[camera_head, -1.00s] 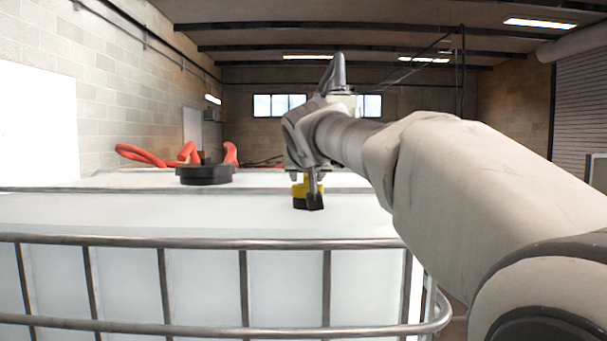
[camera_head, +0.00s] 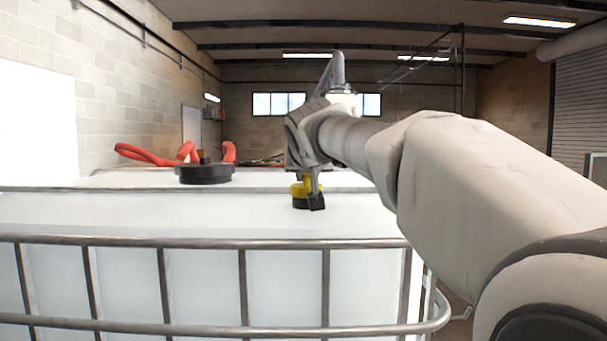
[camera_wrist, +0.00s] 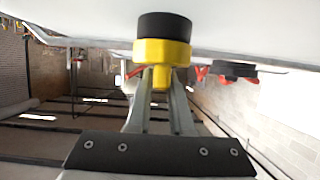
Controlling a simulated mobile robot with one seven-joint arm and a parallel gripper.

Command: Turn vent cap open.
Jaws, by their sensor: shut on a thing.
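The vent cap (camera_head: 300,188) is yellow with a black base and sits on top of the white tank (camera_head: 150,212). In the wrist view the yellow cap (camera_wrist: 162,52) shows with its black base (camera_wrist: 165,25) against the white tank surface and a narrow yellow stem toward my gripper. My gripper (camera_head: 314,190) points down at the cap from above. In the wrist view the fingers of my gripper (camera_wrist: 161,80) reach to the stem and are shut on it. The far side of the cap is hidden.
A wide black lid (camera_head: 205,174) sits on the tank to the left of the cap. Red hoses (camera_head: 185,153) lie behind it. A metal rail cage (camera_head: 200,242) runs along the tank's front. The tank top between lid and cap is clear.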

